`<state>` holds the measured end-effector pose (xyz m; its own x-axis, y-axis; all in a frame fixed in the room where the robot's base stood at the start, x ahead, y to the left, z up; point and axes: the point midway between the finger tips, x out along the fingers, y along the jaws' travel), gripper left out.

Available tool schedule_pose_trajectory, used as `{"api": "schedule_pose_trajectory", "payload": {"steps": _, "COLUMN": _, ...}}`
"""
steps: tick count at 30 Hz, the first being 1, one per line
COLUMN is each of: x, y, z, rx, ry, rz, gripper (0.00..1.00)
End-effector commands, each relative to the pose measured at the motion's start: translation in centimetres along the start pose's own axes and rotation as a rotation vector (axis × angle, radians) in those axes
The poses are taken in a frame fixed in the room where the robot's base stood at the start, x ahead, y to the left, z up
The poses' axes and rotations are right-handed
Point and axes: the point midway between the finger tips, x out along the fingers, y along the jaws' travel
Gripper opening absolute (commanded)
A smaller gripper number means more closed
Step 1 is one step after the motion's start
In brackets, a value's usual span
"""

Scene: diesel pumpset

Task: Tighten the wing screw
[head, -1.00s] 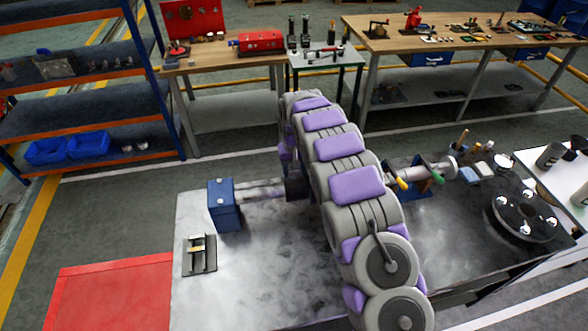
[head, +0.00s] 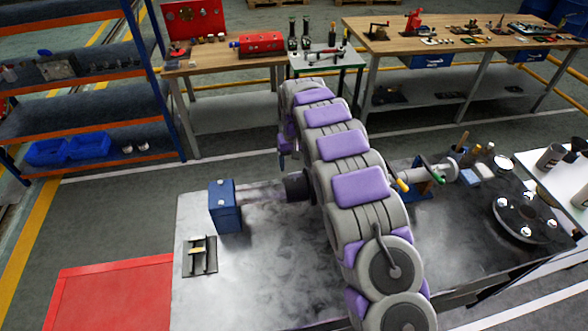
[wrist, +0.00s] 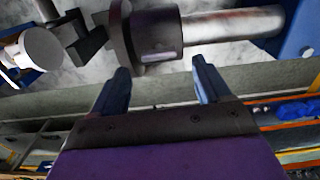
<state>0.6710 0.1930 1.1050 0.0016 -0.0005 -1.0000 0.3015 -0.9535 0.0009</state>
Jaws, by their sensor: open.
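A grey shaft (head: 262,190) runs from a blue block (head: 225,206) to a dark round collar (head: 297,187), partly beside my arm. In the wrist view the dark collar (wrist: 155,32) and the bare shaft (wrist: 235,24) lie just ahead of my gripper (wrist: 159,67). My gripper is open, with one blue finger on each side of the collar's near edge and nothing between them. I cannot tell whether the fingers touch the collar. I cannot make out the wing screw for sure. My arm hides the gripper in the head view.
A dark flange with bright bolts (head: 527,217) lies at the right. A small black fixture (head: 200,256) sits front left. The bench top (head: 280,265) between is mostly clear.

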Motion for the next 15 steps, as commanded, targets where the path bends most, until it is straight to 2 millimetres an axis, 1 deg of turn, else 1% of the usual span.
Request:
{"api": "schedule_pose_trajectory", "payload": {"steps": 1, "x": -1.4, "y": 0.0, "z": -0.1, "rx": 0.0, "ry": 0.005, "rz": 0.0, "gripper": 0.77}}
{"api": "schedule_pose_trajectory", "payload": {"steps": 9, "x": -7.3, "y": -0.1, "z": -0.2, "rx": 0.0, "ry": 0.002, "rz": 0.0, "gripper": 0.77}}
{"api": "schedule_pose_trajectory", "payload": {"steps": 12, "x": -9.3, "y": -0.1, "z": -0.2, "rx": 0.0, "ry": 0.002, "rz": 0.0, "gripper": 0.77}}
{"api": "schedule_pose_trajectory", "payload": {"steps": 15, "x": -10.7, "y": -0.1, "z": -0.1, "rx": 0.0, "ry": -0.003, "rz": 0.0, "gripper": 0.77}}
